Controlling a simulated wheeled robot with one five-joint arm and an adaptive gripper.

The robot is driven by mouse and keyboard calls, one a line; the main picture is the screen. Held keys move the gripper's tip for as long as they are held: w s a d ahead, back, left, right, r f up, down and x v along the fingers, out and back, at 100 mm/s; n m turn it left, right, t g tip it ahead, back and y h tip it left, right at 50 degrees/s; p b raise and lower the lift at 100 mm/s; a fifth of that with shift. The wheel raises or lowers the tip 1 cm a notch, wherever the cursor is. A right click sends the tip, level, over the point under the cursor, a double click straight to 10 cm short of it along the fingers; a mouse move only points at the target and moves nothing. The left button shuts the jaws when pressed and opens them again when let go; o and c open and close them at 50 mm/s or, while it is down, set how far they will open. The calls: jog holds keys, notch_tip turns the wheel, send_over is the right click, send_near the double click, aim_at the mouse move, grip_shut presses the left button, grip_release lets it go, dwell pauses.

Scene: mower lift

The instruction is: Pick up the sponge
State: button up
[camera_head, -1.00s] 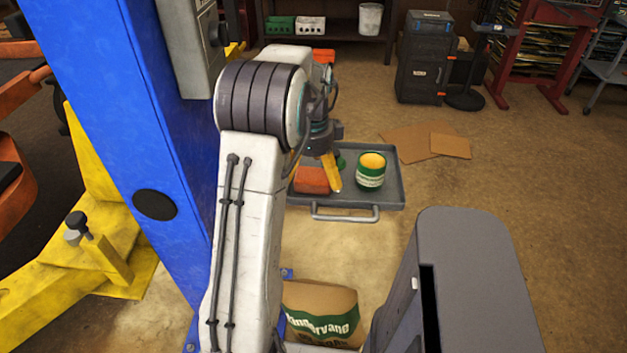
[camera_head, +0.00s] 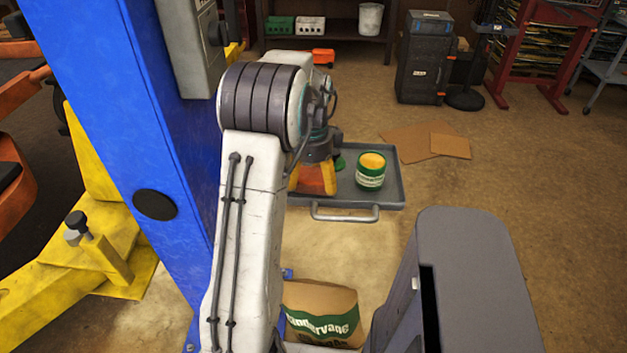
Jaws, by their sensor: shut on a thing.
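The sponge (camera_head: 312,182) is an orange block at the left part of a grey tray (camera_head: 392,190). My gripper (camera_head: 313,176) is over it from above, with one yellow finger at its left side and one at its right side. The gripper is shut on the sponge. The gripper's body and my arm hide the sponge's top and far part. I cannot tell whether the sponge touches the tray.
A green and yellow can (camera_head: 371,172) stands on the tray, right of the sponge. A green item (camera_head: 340,163) shows partly behind my gripper. A blue lift post (camera_head: 130,120) stands close on the left. A paper bag (camera_head: 322,312) lies in front.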

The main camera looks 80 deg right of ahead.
aim_at(313, 177)
jog(key=shift+c, duration=0.6)
jog(key=shift+r, duration=0.2)
jog(key=shift+d+r, duration=0.1)
jog(key=shift+r, duration=0.5)
notch_tip(313, 177, up, 2)
jog(key=shift+r, duration=0.25)
jog(key=s+a+r+b, duration=0.1)
jog(key=s+a+r, duration=0.2)
jog(key=a+r, duration=0.4)
jog(key=a, duration=0.4)
jog(key=shift+s+a+b, duration=0.15)
jog(key=shift+b, duration=0.2)
jog(key=o, duration=0.5)
jog(key=c, duration=0.4)
jog(key=shift+o, duration=0.2)
